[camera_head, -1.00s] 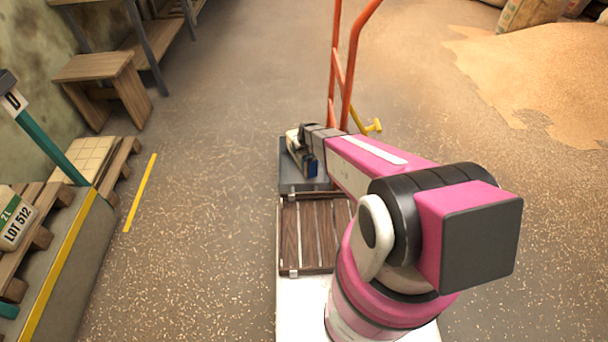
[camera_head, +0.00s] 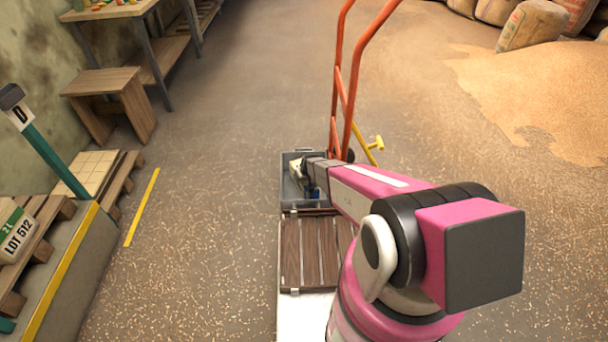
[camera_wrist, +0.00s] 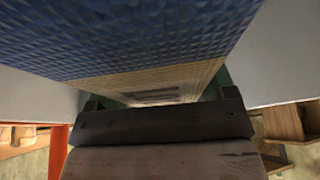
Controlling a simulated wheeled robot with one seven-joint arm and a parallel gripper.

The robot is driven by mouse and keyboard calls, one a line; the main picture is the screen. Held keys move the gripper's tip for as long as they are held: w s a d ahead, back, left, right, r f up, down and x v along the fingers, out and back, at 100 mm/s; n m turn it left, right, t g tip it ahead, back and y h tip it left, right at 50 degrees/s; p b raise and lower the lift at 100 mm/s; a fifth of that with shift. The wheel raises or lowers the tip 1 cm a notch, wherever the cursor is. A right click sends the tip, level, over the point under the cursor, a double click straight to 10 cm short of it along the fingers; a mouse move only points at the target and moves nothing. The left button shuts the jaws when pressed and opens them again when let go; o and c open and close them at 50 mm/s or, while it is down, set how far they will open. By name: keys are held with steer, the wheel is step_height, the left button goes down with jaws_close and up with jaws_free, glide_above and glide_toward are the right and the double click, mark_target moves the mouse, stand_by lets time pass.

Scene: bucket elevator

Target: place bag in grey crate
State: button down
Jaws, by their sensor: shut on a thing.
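The grey crate (camera_head: 288,190) stands at the front of my base, beyond a slatted wooden deck. My gripper (camera_head: 307,186) is over or inside the crate's outline, partly hidden by my own arm. It is shut on a bag with a blue and tan woven surface (camera_wrist: 150,40), which fills the upper wrist view. Plain grey surfaces flank the bag in the wrist view. I cannot tell whether the bag touches the crate floor.
The slatted deck (camera_head: 304,250) lies between the crate and my arm's base. An orange hand truck (camera_head: 338,100) stands close behind the crate. At left are a pallet with a LOT 512 bag (camera_head: 18,238), a teal post (camera_head: 55,160) and a wooden stool (camera_head: 112,100). Grain covers the floor at right.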

steer(key=shift+f, duration=0.55)
steer(key=shift+f, duration=0.1)
jaws_free()
steer(key=shift+f, duration=0.1)
steer(key=v, duration=1.2)
